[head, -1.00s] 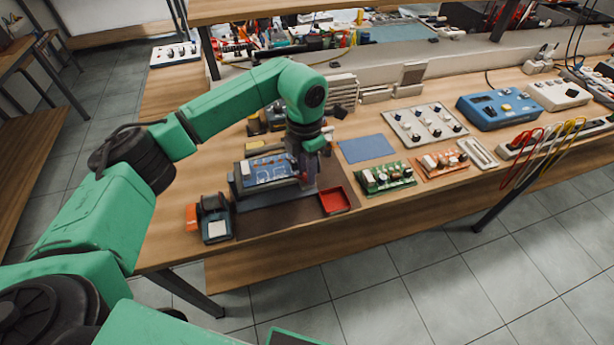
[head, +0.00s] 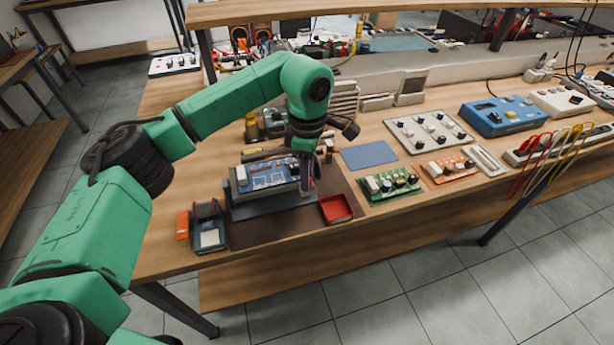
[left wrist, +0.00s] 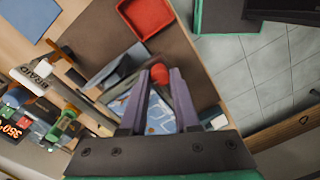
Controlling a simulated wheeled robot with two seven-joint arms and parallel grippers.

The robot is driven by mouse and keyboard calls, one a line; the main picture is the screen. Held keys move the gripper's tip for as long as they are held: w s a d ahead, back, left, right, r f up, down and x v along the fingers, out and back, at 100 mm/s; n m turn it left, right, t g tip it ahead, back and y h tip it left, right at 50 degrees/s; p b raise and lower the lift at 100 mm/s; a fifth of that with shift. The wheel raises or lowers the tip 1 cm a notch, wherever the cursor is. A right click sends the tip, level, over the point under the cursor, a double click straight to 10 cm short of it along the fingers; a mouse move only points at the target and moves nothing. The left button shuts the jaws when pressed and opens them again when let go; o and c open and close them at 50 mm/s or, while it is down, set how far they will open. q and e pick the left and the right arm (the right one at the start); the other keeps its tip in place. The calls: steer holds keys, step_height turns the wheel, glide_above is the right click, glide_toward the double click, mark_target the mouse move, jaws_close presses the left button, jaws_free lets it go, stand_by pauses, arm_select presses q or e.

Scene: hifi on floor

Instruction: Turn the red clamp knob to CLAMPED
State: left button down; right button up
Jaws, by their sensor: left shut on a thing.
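A blue circuit board (head: 268,175) sits in a dark grey fixture (head: 270,207) on the bench. The red clamp knob (left wrist: 159,72) shows in the left wrist view between my fingertips. My left gripper (head: 307,185) points down at the right end of the fixture; it also shows in the left wrist view (left wrist: 161,80). Its purple-grey fingers are shut on the knob. In the head view the fingers hide the knob, and I cannot read any CLAMPED marking. My right gripper is out of view.
A red tray (head: 337,209) lies just right of the fixture. A small dark stand (head: 208,228) with an orange part is at its left. Green (head: 390,184) and orange (head: 450,170) boards lie further right. A blue mat (head: 368,155) is bare.

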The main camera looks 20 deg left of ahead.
arm_select(q)
steer(key=shift+r+m, duration=0.1)
steer(key=shift+m, duration=0.3)
steer(key=c, duration=0.6)
jaws_free()
steer(key=shift+c, duration=0.2)
steer(key=r, duration=0.3)
steer(key=r+b, duration=0.1)
steer(key=r, duration=0.3)
steer(key=shift+w+r, duration=0.2)
steer(key=shift+r, duration=0.05)
step_height(320, 180, up, 7)
steer(key=shift+p, duration=0.45)
steer(key=shift+w, duration=0.1)
